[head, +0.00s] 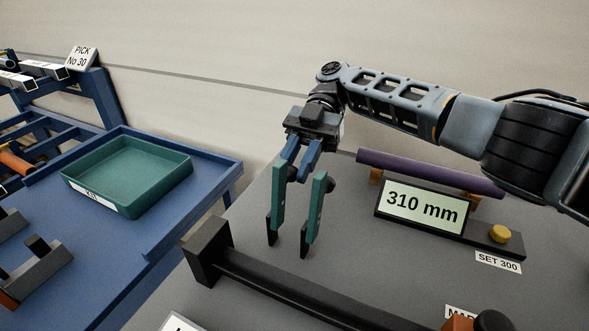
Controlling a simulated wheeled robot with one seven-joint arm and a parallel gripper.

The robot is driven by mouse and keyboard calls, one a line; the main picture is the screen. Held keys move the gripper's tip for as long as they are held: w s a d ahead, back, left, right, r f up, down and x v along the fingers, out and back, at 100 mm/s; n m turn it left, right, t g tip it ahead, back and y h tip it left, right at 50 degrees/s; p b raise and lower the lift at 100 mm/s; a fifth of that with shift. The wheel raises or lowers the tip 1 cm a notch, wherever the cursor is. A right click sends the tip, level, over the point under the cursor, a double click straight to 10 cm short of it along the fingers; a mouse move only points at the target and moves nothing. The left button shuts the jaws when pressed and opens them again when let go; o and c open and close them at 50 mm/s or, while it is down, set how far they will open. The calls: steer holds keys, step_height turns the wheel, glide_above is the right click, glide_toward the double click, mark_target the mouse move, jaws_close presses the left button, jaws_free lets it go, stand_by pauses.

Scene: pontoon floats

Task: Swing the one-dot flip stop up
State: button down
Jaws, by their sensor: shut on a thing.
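My gripper (289,246) hangs in the upper middle of the head view, in front of the grey bench. Its two teal fingers with black tips point down and stand apart. Grey bench top shows through the gap, and I can make out no object between them. A black rail (300,283) with a block at its left end runs across the bench nearer to me, below the fingertips in the picture. An orange part with a black knob (490,321) shows cut off at the bottom edge. I cannot make out any one-dot mark or tell which part is the one-dot flip stop.
A display reading 310 mm (422,209) stands right of my gripper, with a yellow button (500,235) and a SET 300 label (497,262). A purple bar (430,172) lies behind it. A green tray (130,170) rests on the blue table (215,170) at left.

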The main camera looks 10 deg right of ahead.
steer(key=shift+d+f, duration=0.1)
stand_by(0.4)
steer(key=c, duration=0.9)
jaws_free()
steer(key=s+d+r+b, duration=0.1)
steer(key=s+d+r, duration=0.3)
steer(key=d+r, duration=0.6)
steer(key=shift+s+d+r, duration=0.2)
steer(key=shift+d+r, duration=0.15)
steer(key=shift+r, duration=0.15)
